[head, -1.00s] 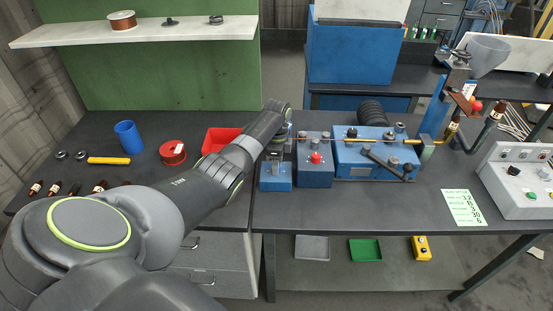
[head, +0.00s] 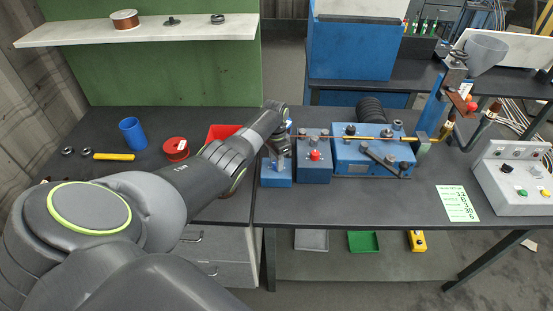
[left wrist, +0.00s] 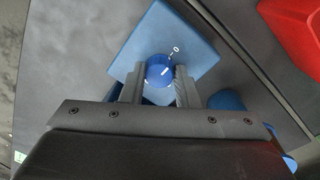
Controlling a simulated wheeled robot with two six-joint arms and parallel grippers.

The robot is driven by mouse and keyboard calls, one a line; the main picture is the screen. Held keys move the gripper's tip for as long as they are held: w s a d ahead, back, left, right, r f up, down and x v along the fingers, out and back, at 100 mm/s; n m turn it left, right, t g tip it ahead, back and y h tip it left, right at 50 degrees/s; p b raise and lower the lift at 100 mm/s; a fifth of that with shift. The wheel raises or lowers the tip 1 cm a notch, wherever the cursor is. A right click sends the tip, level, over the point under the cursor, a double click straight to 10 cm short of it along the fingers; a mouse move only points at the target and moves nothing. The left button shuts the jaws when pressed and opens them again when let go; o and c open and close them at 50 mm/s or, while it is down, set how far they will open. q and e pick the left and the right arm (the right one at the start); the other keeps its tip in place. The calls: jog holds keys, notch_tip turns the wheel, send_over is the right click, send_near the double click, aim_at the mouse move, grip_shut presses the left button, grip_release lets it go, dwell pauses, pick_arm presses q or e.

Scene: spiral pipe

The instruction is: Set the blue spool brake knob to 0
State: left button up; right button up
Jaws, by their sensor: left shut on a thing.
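The blue spool brake knob (left wrist: 155,64) shows in the left wrist view on top of a blue box (left wrist: 184,30). A white line is on the knob, and a white 0 with a tick is printed on the box just above and right of it. I cannot tell exactly whether the line meets the tick. My left gripper (left wrist: 160,75) is shut on the knob, one finger on each side. In the head view my left gripper (head: 279,152) is over the blue box (head: 276,174) and hides the knob. My right gripper is out of view.
A blue box with a red knob (head: 314,155) stands close to the right, and a larger blue machine (head: 370,155) beyond it. A copper-coloured rod runs above them. A red tray (head: 222,132) lies left, partly behind my arm. The bench front is clear.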

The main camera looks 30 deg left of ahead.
aim_at(275, 161)
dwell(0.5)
pick_arm(q)
jog(key=o, duration=1)
jog(key=shift+r, duration=0.1)
jog(key=shift+r, duration=0.25)
jog(key=r, duration=1.1)
jog(key=a+r+b, duration=0.1)
jog(key=r, duration=0.4)
jog(key=shift+w+r, duration=0.2)
jog(key=shift+r, duration=0.2)
jog(key=shift+f, duration=0.1)
